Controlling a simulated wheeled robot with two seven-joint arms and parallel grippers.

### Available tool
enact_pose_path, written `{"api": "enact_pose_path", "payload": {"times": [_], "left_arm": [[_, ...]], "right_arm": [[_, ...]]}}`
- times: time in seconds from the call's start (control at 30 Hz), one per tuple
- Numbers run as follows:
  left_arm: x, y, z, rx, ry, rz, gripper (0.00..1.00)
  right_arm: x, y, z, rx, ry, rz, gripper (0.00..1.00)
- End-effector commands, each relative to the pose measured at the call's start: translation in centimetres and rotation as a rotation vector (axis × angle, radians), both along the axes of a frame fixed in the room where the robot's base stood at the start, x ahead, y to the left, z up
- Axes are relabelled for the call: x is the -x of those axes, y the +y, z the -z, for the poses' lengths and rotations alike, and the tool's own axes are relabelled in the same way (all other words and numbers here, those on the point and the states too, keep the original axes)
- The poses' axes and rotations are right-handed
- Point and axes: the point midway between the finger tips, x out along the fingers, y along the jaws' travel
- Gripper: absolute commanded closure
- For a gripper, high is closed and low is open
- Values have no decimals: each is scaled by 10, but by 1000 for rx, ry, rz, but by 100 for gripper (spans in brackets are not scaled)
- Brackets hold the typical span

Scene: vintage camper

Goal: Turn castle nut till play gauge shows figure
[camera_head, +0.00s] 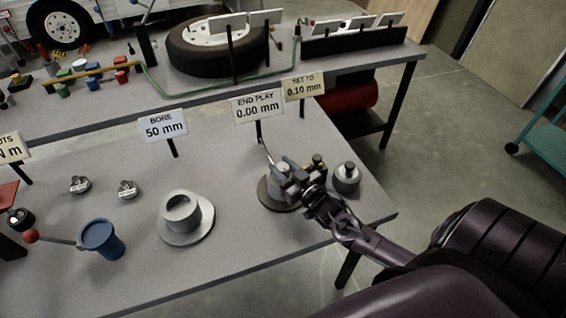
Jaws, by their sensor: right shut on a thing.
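My right gripper (296,184) reaches in from the lower right. It is shut at the top of a hub on a dark round base (270,196) near the table's right end. The castle nut is mostly hidden by the fingers; the gripper appears to be shut on it. The play gauge sign (257,106) reads "END PLAY 0.00 mm". Behind it to the right, a cream sign (303,86) reads "SET TO 0.10 mm". My left gripper is not in view.
A grey cylinder (346,178) stands just right of the gripper. A flanged hub (183,216) and a blue cup (102,239) stand to the left. Two small bearings lie behind them. A "BORE 50 mm" sign (163,126) stands mid-table. A wheel (217,48) lies on the back bench.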

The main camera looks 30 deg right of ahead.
Motion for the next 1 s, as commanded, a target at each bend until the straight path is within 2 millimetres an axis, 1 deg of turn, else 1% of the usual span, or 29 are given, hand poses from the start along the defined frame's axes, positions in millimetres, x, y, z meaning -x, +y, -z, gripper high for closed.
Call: {"api": "enact_pose_path", "payload": {"times": [0.03, 0.3, 0.73, 0.77, 0.9, 1.0], "left_arm": [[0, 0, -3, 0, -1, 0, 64], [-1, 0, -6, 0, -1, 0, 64], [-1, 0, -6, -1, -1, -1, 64], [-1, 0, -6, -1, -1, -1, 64], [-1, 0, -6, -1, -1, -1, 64], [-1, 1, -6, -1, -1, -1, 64]], "right_arm": [[0, 1, -2, -3, -1, 25, 89], [0, 0, 0, 0, -2, 100, 89], [0, 0, 0, 3, -2, 110, 89], [0, 0, 0, 3, -2, 110, 64], [0, 0, 0, 2, -2, 110, 46], [0, 0, 0, 2, -2, 109, 46]]}}
